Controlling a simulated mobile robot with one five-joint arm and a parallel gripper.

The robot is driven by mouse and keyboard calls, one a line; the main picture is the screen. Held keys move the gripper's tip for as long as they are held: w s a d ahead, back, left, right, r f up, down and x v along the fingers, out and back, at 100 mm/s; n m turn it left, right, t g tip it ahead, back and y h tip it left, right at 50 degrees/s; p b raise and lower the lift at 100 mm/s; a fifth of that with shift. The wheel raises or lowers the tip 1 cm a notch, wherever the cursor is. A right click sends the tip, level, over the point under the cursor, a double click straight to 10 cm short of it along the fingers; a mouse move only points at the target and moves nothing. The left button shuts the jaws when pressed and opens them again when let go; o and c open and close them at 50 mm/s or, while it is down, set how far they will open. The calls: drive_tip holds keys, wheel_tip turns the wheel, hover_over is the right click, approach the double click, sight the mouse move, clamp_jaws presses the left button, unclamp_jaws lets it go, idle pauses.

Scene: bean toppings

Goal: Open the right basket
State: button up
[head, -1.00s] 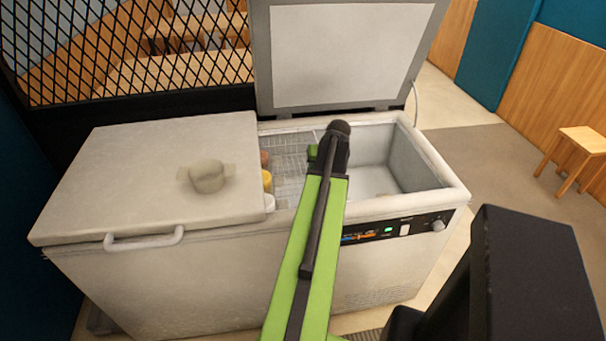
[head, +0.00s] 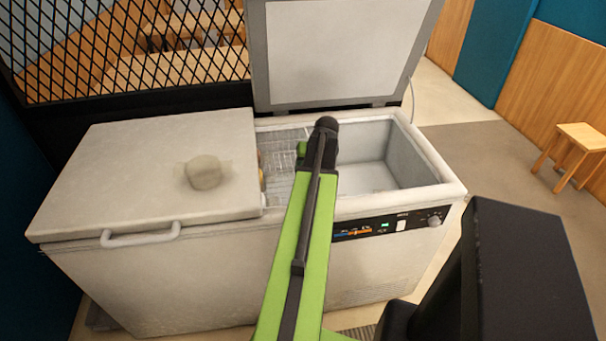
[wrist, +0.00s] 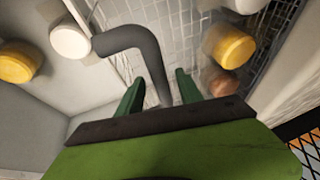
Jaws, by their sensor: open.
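A wire basket (head: 278,162) sits inside the white chest freezer, beside the edge of its shut left lid. Its mesh (wrist: 128,62) also fills the middle of the wrist view. A grey bent handle-like bar (wrist: 140,38) crosses in front of the mesh. My gripper (wrist: 158,84) is open, with its two green fingers apart and the lower end of the grey bar between them. I cannot tell whether either finger touches the bar. In the head view my gripper reaches down into the freezer's open right half, mostly hidden by my arm.
The freezer's left lid (head: 140,170) is shut; its right lid (head: 345,50) stands raised. Yellow-capped jars (wrist: 230,46) and a white-capped one (wrist: 70,40) lie around the gripper. The freezer's right end (head: 375,178) looks empty. A stool (head: 580,140) stands far right.

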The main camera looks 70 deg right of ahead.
drive_tip(key=shift+r, duration=0.15)
drive_tip(key=p+v, duration=1.5)
drive_tip(key=v, duration=0.2)
drive_tip(key=shift+p, duration=0.4)
drive_tip(key=shift+s, duration=0.1)
